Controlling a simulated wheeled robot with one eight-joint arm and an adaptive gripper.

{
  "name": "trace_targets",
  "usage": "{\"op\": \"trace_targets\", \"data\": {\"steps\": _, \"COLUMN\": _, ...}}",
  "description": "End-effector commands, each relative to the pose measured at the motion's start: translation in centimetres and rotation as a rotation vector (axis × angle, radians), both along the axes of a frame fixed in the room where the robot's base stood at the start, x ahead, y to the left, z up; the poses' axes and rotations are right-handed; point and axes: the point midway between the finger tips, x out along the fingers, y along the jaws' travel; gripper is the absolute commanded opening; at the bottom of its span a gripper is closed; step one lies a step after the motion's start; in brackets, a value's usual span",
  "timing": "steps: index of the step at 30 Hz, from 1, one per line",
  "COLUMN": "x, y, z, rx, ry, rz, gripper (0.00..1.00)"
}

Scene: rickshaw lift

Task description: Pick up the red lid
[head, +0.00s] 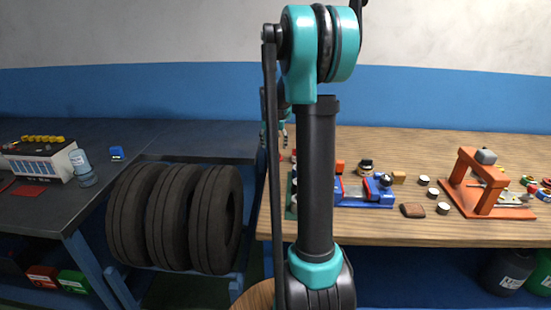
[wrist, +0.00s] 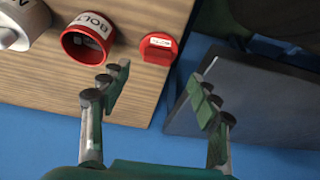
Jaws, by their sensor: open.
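The red lid (wrist: 158,47) lies on the wooden table near its edge in the wrist view. It is round, with a raised grip bar and a small white label. My gripper (wrist: 160,88) is open and empty. Its green fingers are apart, below the lid in the picture and not touching it. In the head view my gripper (head: 275,133) is above the left end of the wooden table, partly behind my own arm. I cannot make out the lid clearly there.
A red container labelled BOLT (wrist: 88,42) stands left of the lid, beside a white container (wrist: 22,24). A dark table (wrist: 260,98) lies across a gap. An orange frame (head: 485,185) stands on the wooden table (head: 370,234).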

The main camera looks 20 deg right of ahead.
Motion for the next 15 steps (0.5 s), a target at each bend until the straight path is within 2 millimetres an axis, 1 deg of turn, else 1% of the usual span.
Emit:
{"op": "trace_targets", "data": {"steps": 7, "x": 0.5, "y": -0.3, "z": -1.6, "rx": 0.0, "ry": 0.0, "rz": 0.0, "gripper": 0.62}}
{"op": "trace_targets", "data": {"steps": 12, "x": 1.2, "y": -1.0, "z": -3.9, "rx": 0.0, "ry": 0.0, "rz": 0.001, "gripper": 0.62}}
{"op": "trace_targets", "data": {"steps": 15, "x": 1.7, "y": -1.1, "z": -4.9, "rx": 0.0, "ry": 0.0, "rz": 0.001, "gripper": 0.62}}
